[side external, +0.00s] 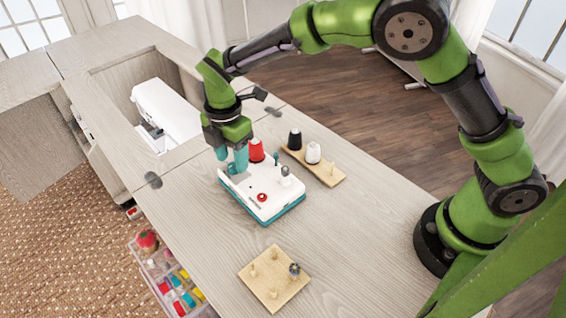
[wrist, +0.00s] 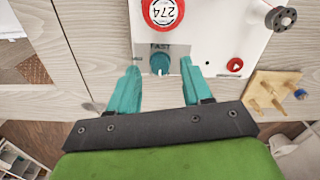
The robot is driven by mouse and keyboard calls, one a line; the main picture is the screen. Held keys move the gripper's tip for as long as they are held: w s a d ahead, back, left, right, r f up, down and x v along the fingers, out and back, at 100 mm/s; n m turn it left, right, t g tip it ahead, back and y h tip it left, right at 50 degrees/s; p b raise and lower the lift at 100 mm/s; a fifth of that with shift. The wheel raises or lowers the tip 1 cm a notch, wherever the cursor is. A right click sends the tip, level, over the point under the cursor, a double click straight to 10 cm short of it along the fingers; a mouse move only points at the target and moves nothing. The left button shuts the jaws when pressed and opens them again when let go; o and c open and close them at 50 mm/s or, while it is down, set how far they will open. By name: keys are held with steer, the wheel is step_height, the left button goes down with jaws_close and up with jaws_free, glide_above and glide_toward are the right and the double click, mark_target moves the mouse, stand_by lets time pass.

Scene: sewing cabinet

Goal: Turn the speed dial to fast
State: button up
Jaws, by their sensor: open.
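The speed dial (wrist: 160,63) is a small teal knob on the white winder machine (side external: 268,192), which has a teal base. In the wrist view the word FAST shows just above the dial, and a white pointer line is on the knob. My gripper (wrist: 160,78) is open, with one teal finger on each side of the dial and gaps between fingers and knob. In the side view my gripper (side external: 231,160) is at the machine's far left end, and it hides the dial there.
A red thread spool (side external: 256,150) stands on the machine close to my gripper, with a red button (side external: 262,197) nearby. A wooden rack holds a black spool (side external: 295,139) and a white spool (side external: 313,153). A peg board (side external: 274,279) lies in front. A white sewing machine (side external: 165,112) sits in the cabinet recess.

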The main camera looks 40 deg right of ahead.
steer(key=shift+f, duration=0.75)
jaws_close()
